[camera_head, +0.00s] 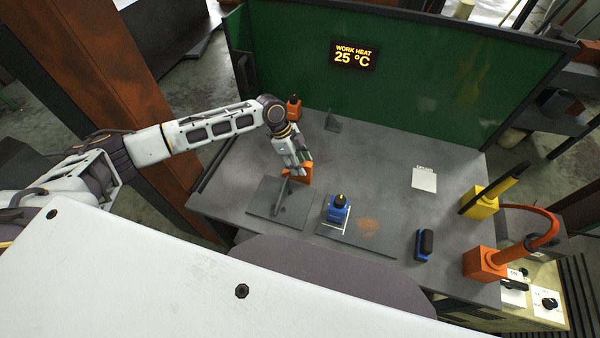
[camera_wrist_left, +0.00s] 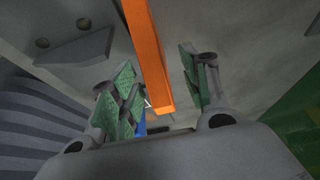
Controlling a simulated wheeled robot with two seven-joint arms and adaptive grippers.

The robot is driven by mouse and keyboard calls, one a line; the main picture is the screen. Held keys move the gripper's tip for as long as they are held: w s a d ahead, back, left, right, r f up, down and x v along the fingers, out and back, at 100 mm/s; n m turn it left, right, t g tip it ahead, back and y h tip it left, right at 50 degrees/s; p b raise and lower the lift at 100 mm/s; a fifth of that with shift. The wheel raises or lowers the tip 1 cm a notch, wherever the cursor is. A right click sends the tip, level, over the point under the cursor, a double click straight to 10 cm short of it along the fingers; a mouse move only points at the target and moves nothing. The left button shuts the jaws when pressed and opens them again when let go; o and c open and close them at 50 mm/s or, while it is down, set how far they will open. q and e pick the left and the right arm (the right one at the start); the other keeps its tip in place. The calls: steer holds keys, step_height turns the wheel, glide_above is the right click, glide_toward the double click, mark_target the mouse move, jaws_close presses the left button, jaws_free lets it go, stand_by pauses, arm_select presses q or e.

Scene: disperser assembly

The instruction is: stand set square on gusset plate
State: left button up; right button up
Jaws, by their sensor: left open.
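The orange set square (camera_head: 306,174) stands at the back right edge of a dark flat plate with a thin upright grey piece (camera_head: 281,195), which I take to be the gusset plate. My left gripper (camera_head: 297,163) is over the set square, pointing down. In the left wrist view the set square is a long orange bar (camera_wrist_left: 148,55) between the green-padded fingers of my left gripper (camera_wrist_left: 160,78). The fingers are open, with a visible gap on the right side. Whether the set square touches the upright piece is hidden. My right gripper is not in view.
A blue tool (camera_head: 338,210) stands on a second plate (camera_head: 375,240) with a rusty patch. A small dark bracket (camera_head: 333,122) and an orange block (camera_head: 293,106) are at the back. A yellow holder (camera_head: 481,203) and orange holder (camera_head: 484,264) stand right.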

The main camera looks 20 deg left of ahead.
arm_select(q)
steer(key=shift+f, duration=0.1)
steer(key=shift+s+a+p+x, duration=0.1)
steer(key=shift+p+x, duration=0.2)
steer(key=shift+x, duration=0.95)
steer(key=shift+s+a+p+x, duration=0.15)
steer(key=shift+p+x, duration=0.1)
steer(key=shift+x, duration=1)
steer(key=shift+f, duration=0.1)
steer(key=shift+c, duration=0.4)
jaws_close()
